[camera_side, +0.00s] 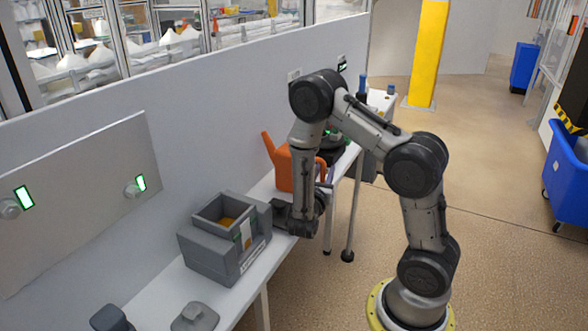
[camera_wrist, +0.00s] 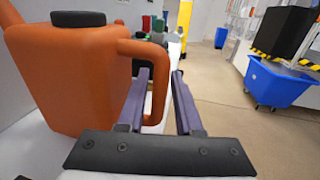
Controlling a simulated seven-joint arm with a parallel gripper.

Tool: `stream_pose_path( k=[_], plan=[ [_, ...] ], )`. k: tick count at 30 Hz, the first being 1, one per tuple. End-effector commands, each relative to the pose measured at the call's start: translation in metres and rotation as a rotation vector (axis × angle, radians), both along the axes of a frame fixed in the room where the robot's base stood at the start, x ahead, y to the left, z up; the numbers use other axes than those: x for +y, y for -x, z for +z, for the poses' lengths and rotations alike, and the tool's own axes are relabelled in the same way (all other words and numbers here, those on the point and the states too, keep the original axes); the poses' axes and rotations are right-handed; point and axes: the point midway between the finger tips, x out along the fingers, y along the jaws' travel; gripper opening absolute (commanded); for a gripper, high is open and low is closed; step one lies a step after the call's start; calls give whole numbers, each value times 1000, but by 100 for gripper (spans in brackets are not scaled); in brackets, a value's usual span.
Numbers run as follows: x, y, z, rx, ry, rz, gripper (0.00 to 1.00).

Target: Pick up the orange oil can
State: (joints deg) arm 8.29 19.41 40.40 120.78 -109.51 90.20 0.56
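The orange oil can (camera_side: 284,170) stands upright on the white bench against the partition, its spout pointing up and left in the side view. In the wrist view the can (camera_wrist: 75,85) fills the left side, with a dark cap (camera_wrist: 78,18) on top and its loop handle (camera_wrist: 158,85) on the right. My gripper (camera_wrist: 160,74) is open, with one finger on each side of the handle's upright part. A gap shows beside the right finger; contact on the left is unclear. In the side view my arm partly hides the handle and gripper.
A grey box fixture (camera_side: 208,257) with something orange inside sits on the bench, left of the can. Dark equipment (camera_side: 330,150) stands behind the can. A wall panel (camera_side: 75,200) with green displays is at left. A blue bin (camera_wrist: 284,85) is on the floor at right.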

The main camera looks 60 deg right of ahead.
Motion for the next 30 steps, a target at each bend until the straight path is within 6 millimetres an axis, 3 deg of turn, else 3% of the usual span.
stream_pose_path(
  k=[4,12,13,18,30],
  plan=[
    [-14,-2,0,0,-1,-2,34],
    [-16,-4,0,1,0,1,34],
    [-16,-4,0,1,0,1,32],
    [-16,-4,0,0,0,1,2],
    [-16,-4,0,0,0,1,0]
  ],
)
